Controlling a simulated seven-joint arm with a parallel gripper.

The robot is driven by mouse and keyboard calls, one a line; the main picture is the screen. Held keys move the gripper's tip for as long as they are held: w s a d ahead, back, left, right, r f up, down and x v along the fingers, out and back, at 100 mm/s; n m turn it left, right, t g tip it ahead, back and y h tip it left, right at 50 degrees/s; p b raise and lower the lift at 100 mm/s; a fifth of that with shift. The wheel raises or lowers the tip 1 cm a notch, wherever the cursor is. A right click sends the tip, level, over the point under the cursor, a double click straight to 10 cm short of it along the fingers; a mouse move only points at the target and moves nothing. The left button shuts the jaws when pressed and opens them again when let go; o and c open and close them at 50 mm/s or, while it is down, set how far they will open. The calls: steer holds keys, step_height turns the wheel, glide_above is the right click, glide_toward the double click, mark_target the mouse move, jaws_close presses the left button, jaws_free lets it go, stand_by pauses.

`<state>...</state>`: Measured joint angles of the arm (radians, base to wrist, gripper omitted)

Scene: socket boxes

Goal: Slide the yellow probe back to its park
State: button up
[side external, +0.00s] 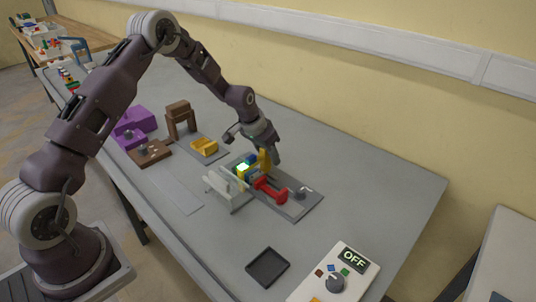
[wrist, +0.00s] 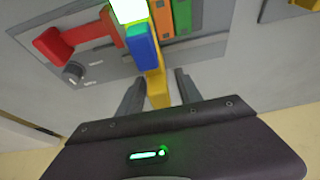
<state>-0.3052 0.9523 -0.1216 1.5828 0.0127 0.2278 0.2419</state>
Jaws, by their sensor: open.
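The yellow probe (side external: 265,160) stands at the back edge of the grey socket plate (side external: 304,207). In the wrist view its yellow bar (wrist: 157,88) runs between my open fingers. My gripper (wrist: 160,76) is open, with one finger on each side of the bar and visible gaps to it. In the side view my gripper (side external: 266,150) is low over the probe and partly hides it. The probe's front end lies near a bright lit block (wrist: 129,10) and a blue block (wrist: 142,48), which hides part of it.
A red probe (side external: 268,190) and a grey knob (wrist: 73,73) are close by on the same plate. Orange (wrist: 163,18) and green blocks (wrist: 183,18) sit beside the blue one. A black tray (side external: 267,267) and an OFF panel (side external: 338,275) stand at the front.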

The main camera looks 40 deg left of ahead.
steer(key=shift+c, duration=0.2)
jaws_close()
stand_by(0.9)
steer(key=shift+a, duration=0.1)
